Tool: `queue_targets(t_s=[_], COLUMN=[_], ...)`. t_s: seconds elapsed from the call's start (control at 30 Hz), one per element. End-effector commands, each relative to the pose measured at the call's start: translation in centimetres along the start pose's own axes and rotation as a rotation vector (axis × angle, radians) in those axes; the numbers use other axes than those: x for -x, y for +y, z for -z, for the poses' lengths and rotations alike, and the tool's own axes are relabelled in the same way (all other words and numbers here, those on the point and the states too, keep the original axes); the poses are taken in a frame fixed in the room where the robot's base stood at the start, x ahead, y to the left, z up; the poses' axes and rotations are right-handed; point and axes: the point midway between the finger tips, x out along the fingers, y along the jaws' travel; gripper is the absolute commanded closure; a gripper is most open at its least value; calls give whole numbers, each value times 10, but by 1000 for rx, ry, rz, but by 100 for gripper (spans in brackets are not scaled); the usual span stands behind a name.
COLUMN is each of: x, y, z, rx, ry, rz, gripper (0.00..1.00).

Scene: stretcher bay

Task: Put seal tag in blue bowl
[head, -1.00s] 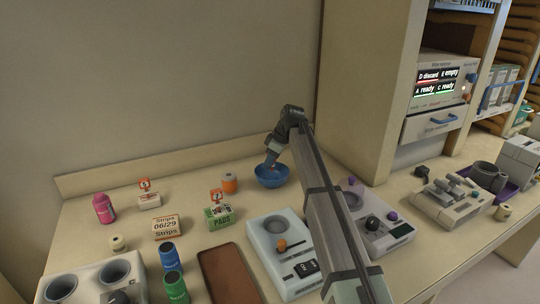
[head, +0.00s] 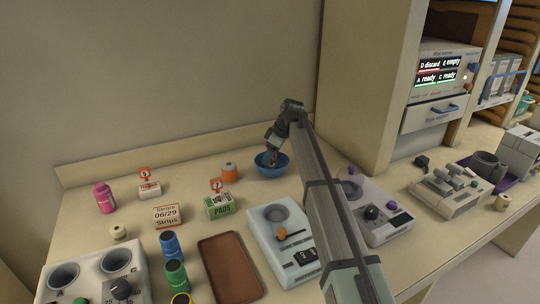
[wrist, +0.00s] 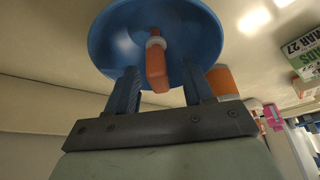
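The blue bowl (head: 266,171) stands on the counter near the back wall, and its inside fills the top of the wrist view (wrist: 205,40). The seal tag (wrist: 156,64) is a small orange-red piece with a pale ring at one end. It shows against the bowl's inside, between my fingers with a gap on both sides; whether it rests on the bowl cannot be told. My gripper (wrist: 160,88) is open, its fingertips at the bowl. In the head view my gripper (head: 272,157) points down over the bowl, and a reddish bit shows there.
An orange cylinder (head: 230,173) stands just left of the bowl. A pads box (head: 219,205), a strips box (head: 167,215) and a brown tray (head: 229,268) lie nearer. A pale device (head: 284,247) stands in front of the bowl.

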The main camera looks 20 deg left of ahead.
Motion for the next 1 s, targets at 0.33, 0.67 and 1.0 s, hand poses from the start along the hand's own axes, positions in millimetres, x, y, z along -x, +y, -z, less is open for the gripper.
queue_targets(t_s=[0.33,0.67,1.0], x=[0,2,34], y=[0,0,1], z=[0,1,15], rx=[0,0,1], ry=[0,0,1], rz=[0,0,-1], gripper=[47,47,47])
